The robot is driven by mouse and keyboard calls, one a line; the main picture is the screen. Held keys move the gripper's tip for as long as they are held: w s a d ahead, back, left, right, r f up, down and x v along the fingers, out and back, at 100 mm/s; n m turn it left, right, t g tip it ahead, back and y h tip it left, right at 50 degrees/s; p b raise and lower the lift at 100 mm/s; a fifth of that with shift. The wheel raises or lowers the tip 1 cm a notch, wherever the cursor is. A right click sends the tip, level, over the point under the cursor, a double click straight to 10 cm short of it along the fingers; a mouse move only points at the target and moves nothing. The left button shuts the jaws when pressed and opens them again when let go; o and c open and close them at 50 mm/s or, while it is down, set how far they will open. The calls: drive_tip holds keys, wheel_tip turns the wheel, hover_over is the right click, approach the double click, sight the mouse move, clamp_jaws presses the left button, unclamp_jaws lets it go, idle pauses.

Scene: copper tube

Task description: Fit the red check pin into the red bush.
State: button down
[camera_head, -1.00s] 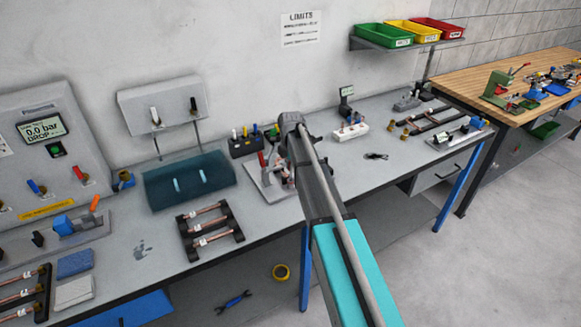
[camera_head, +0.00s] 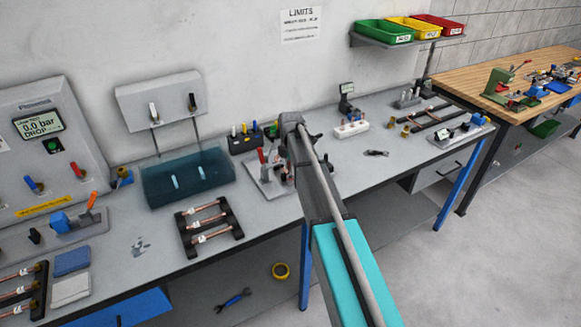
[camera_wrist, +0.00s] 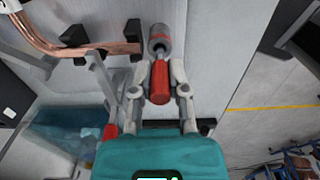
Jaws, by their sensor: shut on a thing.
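The red check pin (camera_wrist: 160,85) is held between the two fingers of my gripper (camera_wrist: 160,76) in the wrist view, gripped by its red handle. Its thin grey shank points up the picture, toward a grey cylinder with a red band, which looks like the red bush (camera_wrist: 160,42). The shank end meets or overlaps the lower edge of this bush. I cannot tell whether the tip is inside it or just in front. In the head view my arm hides the pin, the bush and most of my gripper.
A bent copper tube (camera_wrist: 75,45) lies in black supports left of the bush. Another red handle (camera_wrist: 110,131) stands at lower left in the wrist view, near a teal tank (camera_wrist: 50,135). In the head view, a rack of copper tubes (camera_head: 208,225) sits left of my arm.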

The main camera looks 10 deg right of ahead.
drive_tip(key=shift+f+b, duration=1.25)
drive_tip(key=shift+f, duration=0.05)
drive_tip(key=c, duration=0.5)
unclamp_jaws()
drive_tip(key=shift+c, duration=0.2)
drive_tip(key=shift+r, duration=0.15)
wheel_tip(320, 180, up, 11)
drive_tip(key=p, duration=1.1)
drive_tip(key=shift+s+f, duration=0.1)
drive_tip(key=shift+f, duration=0.1)
idle(0.5)
drive_tip(key=s+f+m+b, duration=0.2)
drive_tip(key=s+m, duration=0.8)
drive_tip(key=s, duration=0.4)
drive_tip(key=s+f+m+b, duration=0.3)
drive_tip(key=s+m, duration=0.8)
drive_tip(key=s, duration=0.4)
drive_tip(key=shift+d+f+m, duration=0.2)
drive_tip(key=shift+d+m, duration=0.05)
drive_tip(key=shift+m, duration=0.05)
